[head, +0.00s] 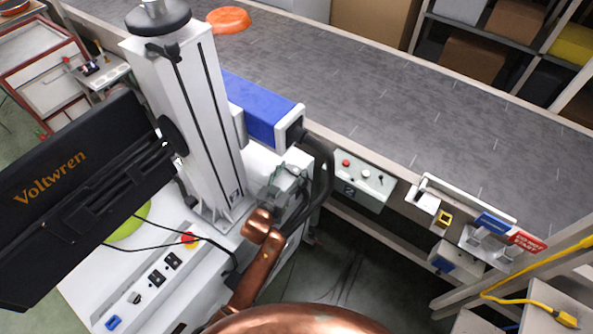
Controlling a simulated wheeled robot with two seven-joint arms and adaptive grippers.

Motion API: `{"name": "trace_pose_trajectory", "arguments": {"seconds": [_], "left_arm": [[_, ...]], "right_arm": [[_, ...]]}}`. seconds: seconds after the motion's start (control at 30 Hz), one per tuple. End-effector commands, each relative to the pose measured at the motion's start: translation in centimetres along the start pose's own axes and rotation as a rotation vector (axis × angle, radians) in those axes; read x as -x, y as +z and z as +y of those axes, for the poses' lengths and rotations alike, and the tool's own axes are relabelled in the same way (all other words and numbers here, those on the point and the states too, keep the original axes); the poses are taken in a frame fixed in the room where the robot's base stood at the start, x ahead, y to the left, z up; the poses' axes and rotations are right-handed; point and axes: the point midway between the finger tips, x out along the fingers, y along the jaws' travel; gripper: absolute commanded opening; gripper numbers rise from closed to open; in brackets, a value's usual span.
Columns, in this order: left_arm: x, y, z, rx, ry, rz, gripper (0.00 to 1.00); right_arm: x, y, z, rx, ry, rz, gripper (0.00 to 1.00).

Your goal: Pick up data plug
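A yellow plug (565,318) on the end of a yellow cable (515,300) lies on a pale surface at the lower right of the head view. It looks like the data plug, but no label on it can be read. My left gripper (292,174) is at the end of my copper arm, beside the white column and below the blue motor. It is far to the left of the yellow plug. Its fingers are small and partly lost against the dark hoses, so their opening is unclear. My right gripper is not in view.
A grey conveyor (400,100) crosses behind. A white column (190,110) and black Voltwren unit (70,190) stand on the white machine (150,285). A control box (362,180) and a bracket with a red sign (527,242) line the conveyor's near edge. Dark floor is open between.

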Motion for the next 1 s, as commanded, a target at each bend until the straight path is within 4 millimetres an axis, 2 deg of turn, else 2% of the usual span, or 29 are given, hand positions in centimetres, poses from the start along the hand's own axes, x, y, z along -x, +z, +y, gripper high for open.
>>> {"name": "trace_pose_trajectory", "arguments": {"seconds": [0.07,0.37,0.73,0.97,1.0], "left_arm": [[0.0,0.0,0.0,0.0,0.0,0.0,0.44],[0.0,0.0,0.0,0.0,0.0,0.0,0.24],[0.1,-0.7,0.0,-0.001,0.0,0.002,0.23],[0.6,-4.0,0.0,-0.002,0.001,0.006,0.23],[1.4,-4.4,0.3,-0.001,0.0,0.005,0.23]], "right_arm": [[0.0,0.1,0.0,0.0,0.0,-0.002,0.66],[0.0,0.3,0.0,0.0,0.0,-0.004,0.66],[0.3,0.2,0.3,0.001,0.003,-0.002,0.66],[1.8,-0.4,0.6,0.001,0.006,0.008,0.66],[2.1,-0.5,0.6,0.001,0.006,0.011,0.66]]}}
